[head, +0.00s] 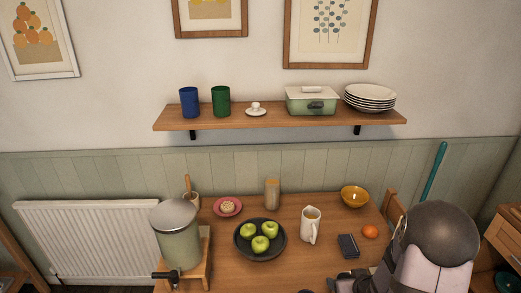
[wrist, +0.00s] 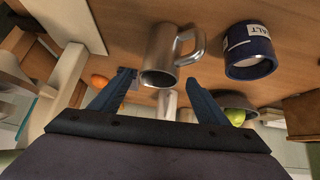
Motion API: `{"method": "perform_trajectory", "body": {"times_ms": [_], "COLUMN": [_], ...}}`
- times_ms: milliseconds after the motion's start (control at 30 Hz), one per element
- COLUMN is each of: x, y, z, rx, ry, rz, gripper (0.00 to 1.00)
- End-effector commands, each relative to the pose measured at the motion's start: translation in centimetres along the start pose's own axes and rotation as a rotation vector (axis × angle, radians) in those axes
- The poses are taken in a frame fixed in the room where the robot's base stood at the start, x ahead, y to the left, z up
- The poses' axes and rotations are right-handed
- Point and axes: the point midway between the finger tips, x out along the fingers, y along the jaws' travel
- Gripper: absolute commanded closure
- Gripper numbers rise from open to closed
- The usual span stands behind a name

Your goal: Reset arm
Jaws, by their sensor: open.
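My gripper (wrist: 160,84) shows in the wrist view, with its two dark blue fingers spread apart and nothing held between them. A silver metal mug (wrist: 160,52) with a handle appears just past the fingertips, on the wooden table, apart from the fingers as far as I can tell. A blue salt tin (wrist: 249,48) stands beside it. In the head view my arm is at the lower right, and the gripper itself is hidden below the picture's edge.
A loaded wall shelf (head: 280,122) hangs above.

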Motion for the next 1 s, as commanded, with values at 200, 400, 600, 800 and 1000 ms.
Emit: {"method": "perform_trajectory", "body": {"times_ms": [200, 400, 600, 800, 1000], "x": [-4.0, -9.9, -15.8, -19.4, -20.2], "y": [-2.3, -6.7, -11.3, -13.8, -14.3], "z": [-1.7, 1.9, 5.8, 8.2, 8.8], "rx": [-0.038, -0.015, 0.004, 0.010, 0.011], "ry": [-0.144, -0.377, -0.575, -0.685, -0.712], "rz": [0.056, 0.058, 0.005, -0.041, -0.052], "gripper": [0.31, 0.31, 0.31, 0.31, 0.31]}}
